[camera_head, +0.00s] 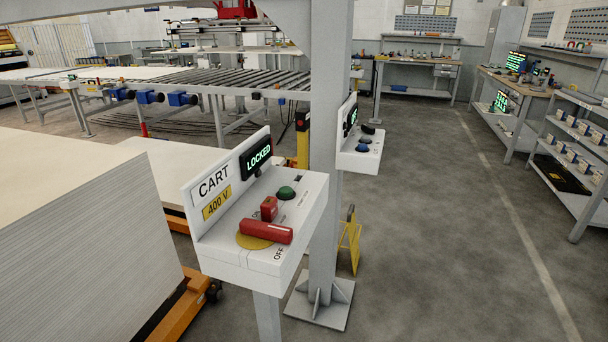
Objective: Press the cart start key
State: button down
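The cart control box (262,258) stands on a grey post in the middle of the head view, labelled "CART" and "400 V". Its dark display (256,157) reads "LOCKED" in green. A green round button (286,193) sits on the sloped top. Nearer the front, a red bar handle (266,232) lies across a yellow disc (253,242), with "OFF" printed beside it. A small red block (269,208) stands between handle and button. I cannot tell which part is labelled as the start key. My gripper is not in view.
A thick grey column (327,150) rises just behind the box. A second box (361,150) with a blue button is on its right side. A stack of pale sheets (85,245) fills the left. The floor (450,230) at right is clear, up to shelves (585,185).

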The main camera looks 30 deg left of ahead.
aim_at(284, 191)
jog(key=u, duration=0.15)
jog(key=i, duration=0.15)
jog(key=z, duration=2.95)
jog(key=k, duration=1.65)
jog(key=z, duration=1.9)
jog(key=i, duration=0.1)
jog(key=u, duration=3.55)
